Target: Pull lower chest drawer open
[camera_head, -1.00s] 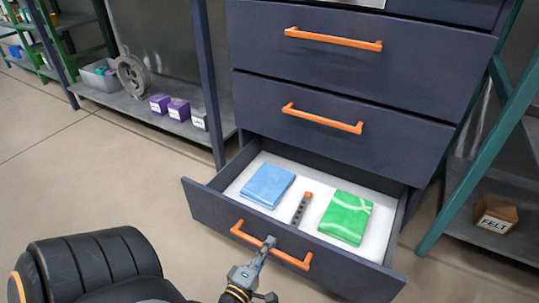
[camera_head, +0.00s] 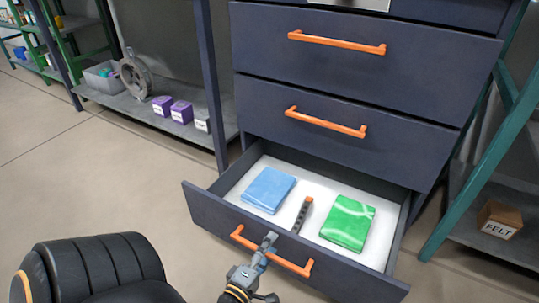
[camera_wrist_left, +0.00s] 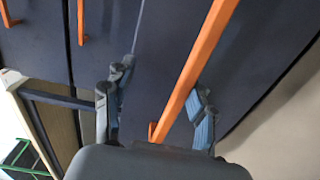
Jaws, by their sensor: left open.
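The lower chest drawer (camera_head: 235,218) stands pulled out from the dark blue chest (camera_head: 400,60). Its orange handle (camera_head: 291,265) is on the front panel, and it also shows in the left wrist view (camera_wrist_left: 196,68). In the drawer lie a blue folded cloth (camera_head: 268,189), a dark bar with an orange end (camera_head: 302,215) and a green folded cloth (camera_head: 347,222). My left gripper (camera_head: 266,243) is at the handle's middle. In the left wrist view its fingers (camera_wrist_left: 160,108) are apart, one on each side of the handle. My right gripper is out of view.
Two closed drawers with orange handles (camera_head: 335,42) (camera_head: 325,121) are above. A grey shelf at left holds a grey bin (camera_head: 100,76), a grey wheel-like part (camera_head: 135,76) and purple boxes (camera_head: 181,111). A box marked FELT (camera_head: 499,219) stands at right. Floor (camera_head: 110,185) is clear at left.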

